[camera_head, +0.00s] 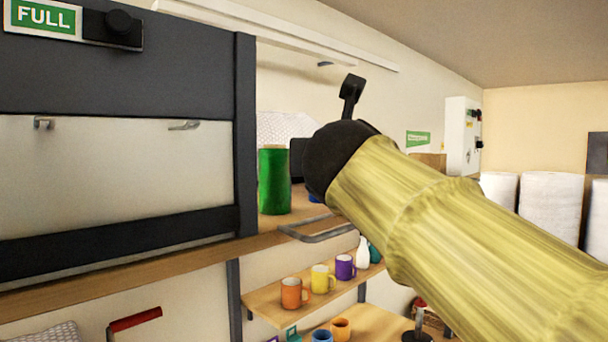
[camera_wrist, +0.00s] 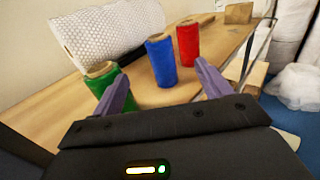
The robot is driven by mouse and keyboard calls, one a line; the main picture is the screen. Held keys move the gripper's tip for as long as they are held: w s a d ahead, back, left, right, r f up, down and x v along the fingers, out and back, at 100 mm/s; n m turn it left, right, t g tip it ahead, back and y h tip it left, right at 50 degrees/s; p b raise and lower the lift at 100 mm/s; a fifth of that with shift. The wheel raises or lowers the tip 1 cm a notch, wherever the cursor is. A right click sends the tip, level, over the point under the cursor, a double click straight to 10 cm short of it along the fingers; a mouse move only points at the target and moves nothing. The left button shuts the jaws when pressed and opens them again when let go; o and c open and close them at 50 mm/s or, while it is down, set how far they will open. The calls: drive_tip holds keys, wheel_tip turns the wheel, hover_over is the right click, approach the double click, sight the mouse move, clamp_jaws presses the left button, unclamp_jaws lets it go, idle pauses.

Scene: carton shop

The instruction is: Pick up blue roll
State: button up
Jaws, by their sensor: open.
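The blue roll (camera_wrist: 161,61) stands upright on a wooden shelf (camera_wrist: 40,108) in the wrist view, beyond my fingertips and between them in the picture. A red roll (camera_wrist: 188,42) stands close behind it to the right. A green roll (camera_wrist: 100,76) stands to the left, partly hidden by my left finger. My gripper (camera_wrist: 165,78) is open and empty, with its two purple fingers apart. In the head view the green roll (camera_head: 274,182) shows on the shelf, while my arm hides most of the blue roll; only a small blue patch (camera_head: 314,198) shows.
A large bubble-wrap roll (camera_wrist: 108,32) lies behind the rolls. A small cardboard box (camera_wrist: 238,13) is at the shelf's far end. Below, mugs stand on a lower shelf, including an orange mug (camera_head: 292,293). A dark-framed panel (camera_head: 120,185) stands at left.

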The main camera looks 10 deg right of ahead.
drive_tip(key=w+d+p, duration=0.2)
drive_tip(key=w+p, duration=0.1)
drive_tip(key=w, duration=0.8)
drive_tip(key=shift+w, duration=0.3)
drive_tip(key=shift+w+d+p, duration=0.2)
drive_tip(key=shift+w+p, duration=0.4)
drive_tip(key=shift+w, duration=0.8)
drive_tip(key=shift+w+d+p, duration=0.15)
drive_tip(key=shift+w+p, duration=0.45)
drive_tip(key=shift+w, duration=0.75)
drive_tip(key=shift+s, duration=0.1)
